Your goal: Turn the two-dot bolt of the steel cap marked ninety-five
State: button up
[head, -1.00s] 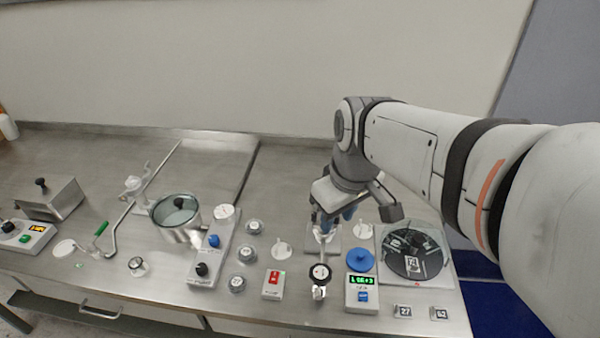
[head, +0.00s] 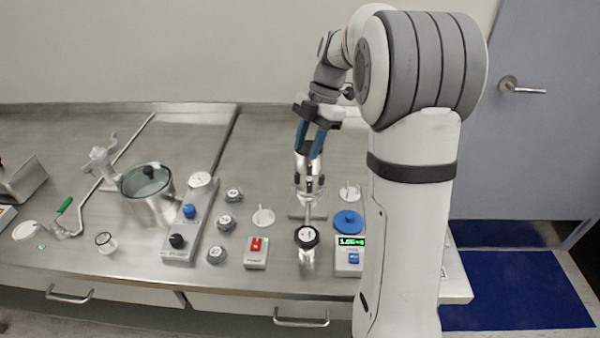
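My gripper (head: 309,150) has two blue fingers that stand apart and point down. It is over an upright steel fitting (head: 308,180) on a flat plate (head: 296,213), and the fingertips overlap its top in this view. I see no object clearly held between them. I cannot make out a number ninety-five or a two-dot bolt on any part. Several small round steel pieces with pale labels, such as one at the back (head: 232,195), one in the middle (head: 226,223) and one in front (head: 216,252), stand left of the gripper. Their marks are too small to read.
In front of the fitting is a black-rimmed dial (head: 306,237). A blue disc (head: 348,220) and a box with a green display (head: 349,254) are to its right. A red-switch box (head: 257,252), a knob panel (head: 185,232) and a lidded pot (head: 147,195) are left.

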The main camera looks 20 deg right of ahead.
aim_at(299, 174)
jog(key=x, duration=0.7)
jog(key=shift+s+a+f, duration=0.1)
jog(key=shift+s+f, duration=0.05)
grip_shut()
dwell(0.4)
